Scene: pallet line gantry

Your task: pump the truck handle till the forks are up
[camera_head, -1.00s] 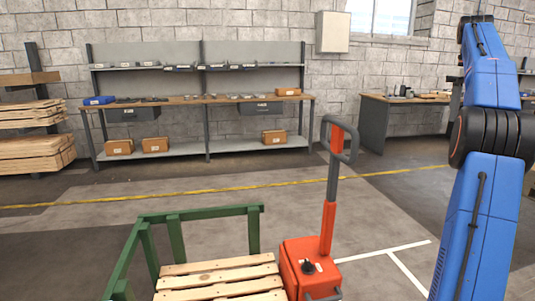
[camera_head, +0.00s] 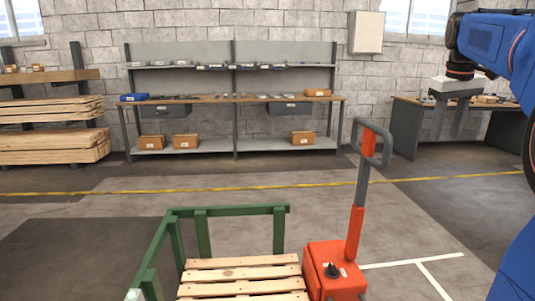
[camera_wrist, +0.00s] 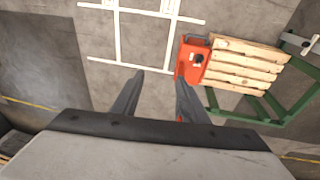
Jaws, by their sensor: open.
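The orange pallet truck (camera_head: 325,272) stands at the bottom centre of the head view and also shows in the wrist view (camera_wrist: 188,66). Its handle (camera_head: 371,142), a grey loop with a red grip piece, rises on a red and grey shaft and leans slightly right. The wooden pallet (camera_head: 240,275) lies beside the truck body; the forks are hidden and their height cannot be told. My gripper (camera_head: 449,135) is open and empty, fingers down, to the right of the handle in the picture and apart from it. Its fingers also show in the wrist view (camera_wrist: 160,82).
A green frame (camera_head: 203,235) stands around the pallet's left and far side. A workbench (camera_head: 235,99) with boxes is along the wall, a desk (camera_head: 405,128) at the right, stacked planks (camera_head: 50,146) at the left. The floor between truck and bench is clear.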

